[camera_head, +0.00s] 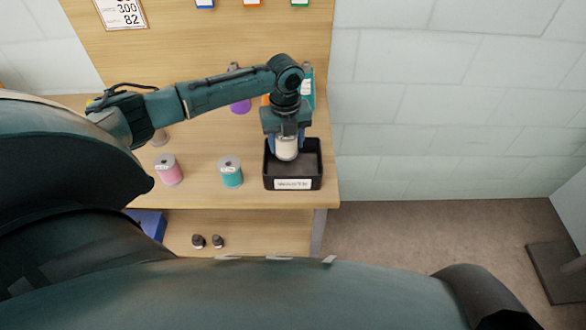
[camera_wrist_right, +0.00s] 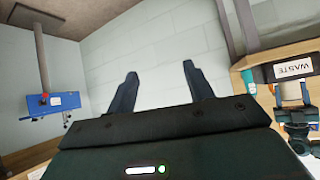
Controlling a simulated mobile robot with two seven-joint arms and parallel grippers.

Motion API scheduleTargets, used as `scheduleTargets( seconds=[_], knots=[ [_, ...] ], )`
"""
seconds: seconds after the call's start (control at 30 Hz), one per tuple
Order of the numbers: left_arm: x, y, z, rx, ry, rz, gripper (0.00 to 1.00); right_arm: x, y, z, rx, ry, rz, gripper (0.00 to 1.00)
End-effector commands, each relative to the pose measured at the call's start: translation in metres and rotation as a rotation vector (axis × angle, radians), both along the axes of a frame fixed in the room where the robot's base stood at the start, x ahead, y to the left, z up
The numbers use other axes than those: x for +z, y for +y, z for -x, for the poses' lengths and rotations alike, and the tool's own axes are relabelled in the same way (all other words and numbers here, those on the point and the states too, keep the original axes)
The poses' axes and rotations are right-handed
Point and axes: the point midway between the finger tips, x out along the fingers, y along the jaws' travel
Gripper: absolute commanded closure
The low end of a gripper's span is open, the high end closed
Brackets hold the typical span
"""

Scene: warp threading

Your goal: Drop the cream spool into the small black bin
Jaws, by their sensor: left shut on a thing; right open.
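The cream spool (camera_head: 287,151) is upright in my left gripper (camera_head: 286,140), which points down and is shut on it. The small black bin (camera_head: 312,183) stands near the right end of the table, with a white label on its front. In the head view the spool overlaps the bin's opening; I cannot tell how far its lower end is from the floor of the bin. My right gripper (camera_wrist_right: 160,84) is open and empty in the right wrist view, facing the pale wall. The bin's label, reading WASTE (camera_wrist_right: 294,69), shows at the right of that view.
A teal spool (camera_head: 231,173) stands left of the bin, and a pink spool (camera_head: 168,171) farther left. A purple spool (camera_head: 240,106) is behind my left arm. Two small dark items (camera_head: 207,241) lie on the lower shelf.

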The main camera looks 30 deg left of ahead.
Motion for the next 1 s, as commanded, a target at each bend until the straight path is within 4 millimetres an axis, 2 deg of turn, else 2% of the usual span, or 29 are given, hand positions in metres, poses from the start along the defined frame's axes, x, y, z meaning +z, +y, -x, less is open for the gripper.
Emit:
scheduleTargets(
  seconds=[0.03,0.17,0.5,0.53,0.83,1.0],
  knots=[
    [-0.015,0.000,0.000,0.000,-0.001,-0.001,0.72,-0.009,0.001,-0.003,-0.001,-0.015,-0.007,0.48],
    [-0.026,0.001,0.000,0.000,-0.001,-0.001,0.72,-0.006,0.007,-0.008,0.007,-0.049,-0.023,0.48],
    [-0.027,0.000,0.000,0.000,-0.001,-0.001,0.72,-0.001,0.013,-0.002,0.039,-0.059,-0.025,0.48],
    [-0.027,0.000,0.000,0.000,-0.001,-0.001,0.48,-0.001,0.013,-0.002,0.039,-0.058,-0.026,0.48],
    [-0.027,0.000,0.000,0.000,-0.001,-0.001,0.23,-0.001,0.012,-0.002,0.037,-0.058,-0.025,0.48],
    [-0.027,0.000,0.000,0.000,0.001,-0.001,0.23,-0.001,0.011,-0.004,0.033,-0.061,-0.024,0.48]
  ],
)
